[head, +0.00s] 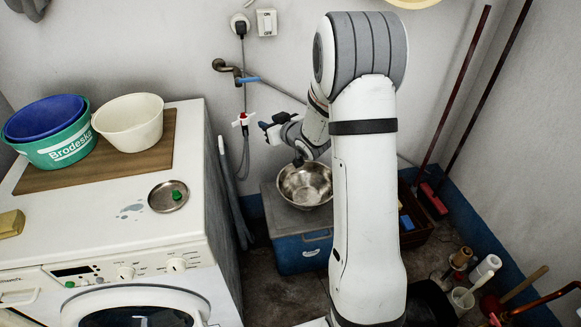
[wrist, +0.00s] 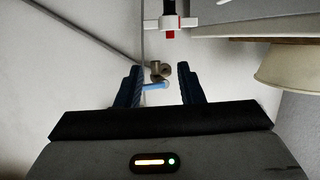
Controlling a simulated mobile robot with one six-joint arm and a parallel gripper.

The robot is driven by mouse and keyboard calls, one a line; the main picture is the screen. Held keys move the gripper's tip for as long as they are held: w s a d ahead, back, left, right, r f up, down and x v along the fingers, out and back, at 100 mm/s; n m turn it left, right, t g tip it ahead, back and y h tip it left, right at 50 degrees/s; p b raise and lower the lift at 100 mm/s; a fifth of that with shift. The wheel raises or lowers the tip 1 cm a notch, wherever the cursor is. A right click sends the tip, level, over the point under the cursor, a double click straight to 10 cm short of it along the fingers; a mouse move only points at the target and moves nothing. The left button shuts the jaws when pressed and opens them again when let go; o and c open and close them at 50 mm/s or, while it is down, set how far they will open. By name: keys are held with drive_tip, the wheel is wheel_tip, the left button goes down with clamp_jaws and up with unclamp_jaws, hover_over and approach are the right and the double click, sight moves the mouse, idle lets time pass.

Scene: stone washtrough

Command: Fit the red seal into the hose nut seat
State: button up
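My gripper (wrist: 160,72) is open and seems empty; the wall tap shows through the gap between its dark fingers. In the head view my gripper (head: 268,128) is near the wall, right of a white fitting (head: 243,119). This fitting, with a small red part, hangs on the hose below the tap. It also shows at the top of the wrist view (wrist: 165,22), beyond the fingertips, with its red part (wrist: 170,34). I cannot tell whether that red part is the seal. I cannot make out a separate red seal or an open hose nut seat.
A brass tap (head: 226,67) with a blue handle is on the wall. A metal bowl (head: 306,186) stands on a blue box (head: 300,245) below my gripper. The washing machine (head: 110,225) holds tubs and a metal dish (head: 160,204) with a green piece in it.

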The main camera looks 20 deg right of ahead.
drive_tip(key=s+d+r+m+g+h, duration=0.1)
drive_tip(key=s+r+m+g+h, duration=0.15)
drive_tip(key=s, duration=0.55)
drive_tip(key=s+d+r+m+g+h, duration=0.1)
drive_tip(key=s+d+r+g+h, duration=0.2)
drive_tip(key=s, duration=0.5)
drive_tip(key=s+a+r+g, duration=0.1)
drive_tip(key=s+a+g, duration=0.2)
drive_tip(key=s, duration=0.8)
drive_tip(key=s+a+r+g, duration=0.1)
drive_tip(key=s+a+g, duration=0.2)
drive_tip(key=s, duration=0.7)
drive_tip(key=shift+s+y, duration=0.4)
drive_tip(key=shift+y, duration=0.05)
drive_tip(key=shift+a+r+m, duration=0.1)
drive_tip(key=shift+m, duration=0.15)
drive_tip(key=p+v, duration=0.1)
drive_tip(key=v, duration=0.1)
drive_tip(key=p+v, duration=0.1)
drive_tip(key=p, duration=0.1)
drive_tip(key=p+v, duration=0.2)
drive_tip(key=shift+w+r, duration=0.35)
drive_tip(key=shift+r, duration=0.05)
drive_tip(key=shift+c, duration=0.3)
